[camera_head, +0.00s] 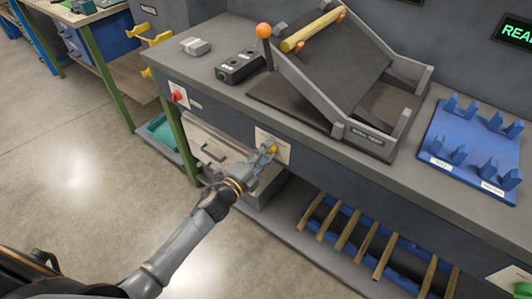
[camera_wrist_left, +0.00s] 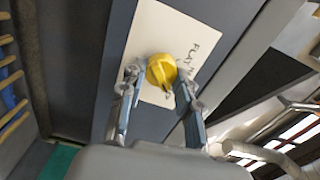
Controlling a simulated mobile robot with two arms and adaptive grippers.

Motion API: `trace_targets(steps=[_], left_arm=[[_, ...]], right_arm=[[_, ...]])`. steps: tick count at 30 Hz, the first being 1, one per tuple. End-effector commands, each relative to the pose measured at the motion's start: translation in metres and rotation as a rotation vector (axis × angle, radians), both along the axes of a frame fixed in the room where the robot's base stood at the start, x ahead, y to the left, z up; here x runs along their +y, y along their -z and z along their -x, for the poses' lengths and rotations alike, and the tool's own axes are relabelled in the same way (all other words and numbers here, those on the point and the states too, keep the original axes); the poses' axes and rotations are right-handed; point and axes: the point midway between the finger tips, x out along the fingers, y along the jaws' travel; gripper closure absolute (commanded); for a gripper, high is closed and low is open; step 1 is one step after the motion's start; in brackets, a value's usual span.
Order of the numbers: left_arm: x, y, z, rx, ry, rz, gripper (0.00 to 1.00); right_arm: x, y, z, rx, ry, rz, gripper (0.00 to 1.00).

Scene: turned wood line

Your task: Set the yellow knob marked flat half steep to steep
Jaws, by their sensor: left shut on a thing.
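The yellow knob (camera_head: 274,149) sits on a white plate (camera_head: 284,154) on the dark front of the bench. In the left wrist view the knob (camera_wrist_left: 161,71) is between the two fingers of my left gripper (camera_wrist_left: 158,82), which is shut on it. My left gripper (camera_head: 268,154) reaches it from the lower left in the head view. On the plate (camera_wrist_left: 150,25) I can read the start of a word, "FLAT", at the knob's upper right; other marks are hidden or too small. I cannot tell which mark the knob points to. My right gripper is out of view.
On the bench are a tilted ramp frame (camera_head: 335,75) holding a wooden rod (camera_head: 313,31), a black box (camera_head: 240,66) and a blue rack (camera_head: 470,140). Wooden rods (camera_head: 365,243) lie below.

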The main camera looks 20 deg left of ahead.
Motion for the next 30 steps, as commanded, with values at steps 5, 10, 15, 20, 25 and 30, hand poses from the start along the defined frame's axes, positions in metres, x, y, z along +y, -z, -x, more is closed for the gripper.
trace_targets(steps=[5,10,15,20,25,30], left_arm=[[0.0,0.001,0.0,0.001,0.001,-0.003,0.44],[0.0,0.001,0.0,0.001,0.0,-0.001,0.44],[0.002,0.001,0.005,0.003,0.0,-0.001,0.44],[0.01,0.002,0.026,0.003,0.0,-0.002,0.44],[0.021,0.002,0.061,0.004,0.0,-0.001,0.44],[0.032,0.002,0.09,0.004,0.0,-0.001,0.44]], right_arm=[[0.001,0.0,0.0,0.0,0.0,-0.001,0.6],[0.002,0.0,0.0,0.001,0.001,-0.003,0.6],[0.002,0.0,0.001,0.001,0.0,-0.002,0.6],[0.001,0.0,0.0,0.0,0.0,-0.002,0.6],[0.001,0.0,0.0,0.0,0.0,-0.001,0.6],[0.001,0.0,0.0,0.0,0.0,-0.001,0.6]])
